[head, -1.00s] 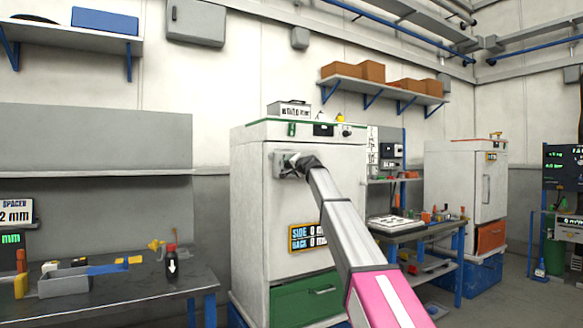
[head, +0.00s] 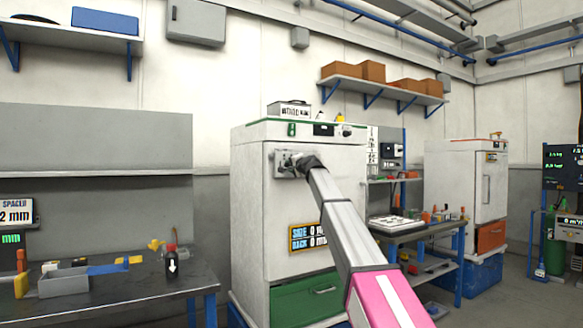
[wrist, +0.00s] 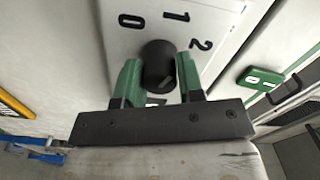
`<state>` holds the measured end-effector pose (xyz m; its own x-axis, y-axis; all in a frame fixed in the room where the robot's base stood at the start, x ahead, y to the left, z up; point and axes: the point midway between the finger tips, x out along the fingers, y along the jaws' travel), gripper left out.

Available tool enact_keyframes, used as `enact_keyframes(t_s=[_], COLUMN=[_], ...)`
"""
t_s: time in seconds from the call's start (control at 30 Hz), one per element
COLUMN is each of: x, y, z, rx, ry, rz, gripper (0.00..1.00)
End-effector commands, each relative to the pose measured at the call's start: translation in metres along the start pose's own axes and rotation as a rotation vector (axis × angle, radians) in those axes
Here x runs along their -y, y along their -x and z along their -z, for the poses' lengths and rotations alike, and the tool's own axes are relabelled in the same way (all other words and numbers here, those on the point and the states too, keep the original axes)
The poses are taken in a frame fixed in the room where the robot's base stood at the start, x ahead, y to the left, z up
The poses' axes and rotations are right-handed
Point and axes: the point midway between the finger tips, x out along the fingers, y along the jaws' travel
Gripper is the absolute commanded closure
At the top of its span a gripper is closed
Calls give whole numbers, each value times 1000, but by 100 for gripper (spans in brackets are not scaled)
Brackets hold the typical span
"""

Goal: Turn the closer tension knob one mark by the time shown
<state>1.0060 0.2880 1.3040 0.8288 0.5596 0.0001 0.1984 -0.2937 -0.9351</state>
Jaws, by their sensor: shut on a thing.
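The tension knob (wrist: 158,66) is a dark round knob on a pale plate (wrist: 122,42) marked 0, 1 and 2 in the wrist view. My gripper (wrist: 158,80) has its two green fingers closed on the knob's sides. In the head view, my gripper (head: 290,165) reaches the grey plate on the upper left of the white cabinet's front (head: 262,215); the knob itself is hidden there. The knob's pointer mark cannot be made out. A small display box (head: 289,109) stands on the cabinet, its text too small to read surely.
A yellow-framed sign (head: 308,237) is on the cabinet front, above a green drawer (head: 303,300). A workbench (head: 110,290) with a grey bin and a dark bottle (head: 172,263) stands left. Another bench (head: 400,233) stands right. A green-and-white tag (wrist: 262,80) is right of the knob plate.

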Motion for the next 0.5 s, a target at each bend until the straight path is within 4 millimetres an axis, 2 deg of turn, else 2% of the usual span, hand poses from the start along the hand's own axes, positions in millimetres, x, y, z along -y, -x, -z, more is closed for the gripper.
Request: enact_keyframes(t_s=[0.5], x=[0], y=[0], z=[0], rx=[0], ry=[-454], rz=[-1], gripper=[89])
